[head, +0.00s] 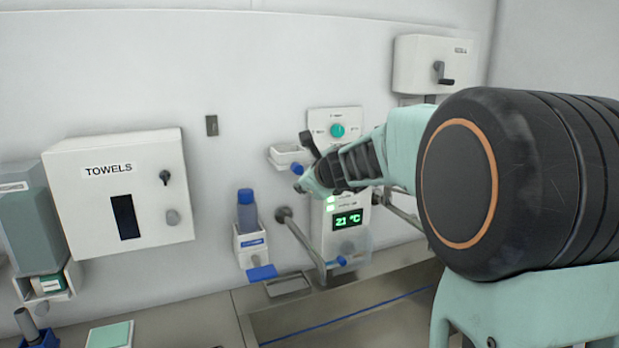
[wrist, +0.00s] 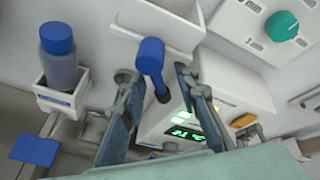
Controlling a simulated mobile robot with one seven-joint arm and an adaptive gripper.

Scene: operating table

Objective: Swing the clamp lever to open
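A lever with a blue grip (wrist: 151,58) and a dark stem projects below a white tray-like holder on the wall unit. I take it to be the clamp lever; no label on it is legible. In the head view its blue grip (head: 297,169) shows just left of my gripper (head: 303,163). In the wrist view my gripper (wrist: 156,78) is open, with one finger on each side of the lever. The grip appears between the fingertips; I cannot tell whether either finger touches it. Nothing is held.
A wall panel (head: 352,240) with a green 21 °C display is behind my gripper, and a teal knob (head: 337,130) is above. A blue-capped bottle (head: 246,212) is to the left, beside a grey bar (head: 303,243). A towel box (head: 145,205) hangs farther left.

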